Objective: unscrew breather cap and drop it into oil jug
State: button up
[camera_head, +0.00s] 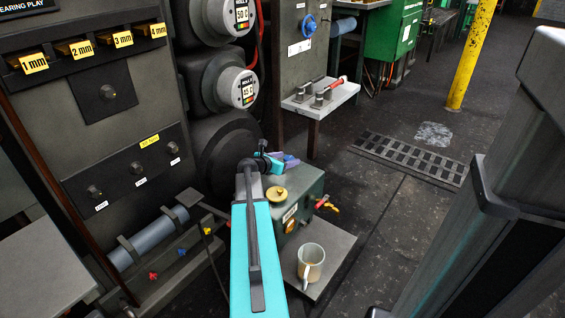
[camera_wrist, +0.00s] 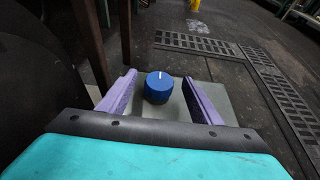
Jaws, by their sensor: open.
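A round blue cap (camera_wrist: 159,87) with a white line on its top sits on a grey-green surface in the wrist view. My gripper (camera_wrist: 159,78) is open, with one purple finger on each side of the cap and gaps between them. In the head view my gripper (camera_head: 285,160) is at the far end of the green box (camera_head: 305,188), where the blue cap is not clearly visible. A brass-yellow round cap (camera_head: 276,193) also sits on that box. A pale jug with a handle (camera_head: 311,262) stands upright on a grey plate in front of the box.
The grey plate (camera_head: 338,243) has bare room right of the jug. A red-handled fitting (camera_head: 322,202) sticks out of the box's right side. The machine panel (camera_head: 125,165) stands left. A white shelf (camera_head: 330,98) with metal parts and open floor with a grate (camera_head: 410,157) lie beyond.

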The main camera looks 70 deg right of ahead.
jog(key=shift+d, duration=0.1)
jog(key=c, duration=1.1)
jog(key=shift+s+n+t+p, duration=0.1)
jog(key=shift+n+t+p, duration=0.3)
jog(key=shift+p, duration=0.1)
jog(key=shift+s+f+n+t+p, duration=0.1)
jog(key=shift+n+t+p, duration=0.6)
jog(key=shift+t, duration=0.1)
jog(key=shift+s+t+p, duration=0.15)
jog(key=shift+t+p, duration=0.15)
jog(key=shift+n+t+p, duration=1)
jog(key=shift+n+p, duration=0.1)
jog(key=shift+p, duration=0.3)
jog(key=shift+s, duration=0.15)
jog(key=shift+s+n+t+p, duration=0.1)
jog(key=shift+n+t+p, duration=0.85)
jog(key=shift+p, duration=1.2)
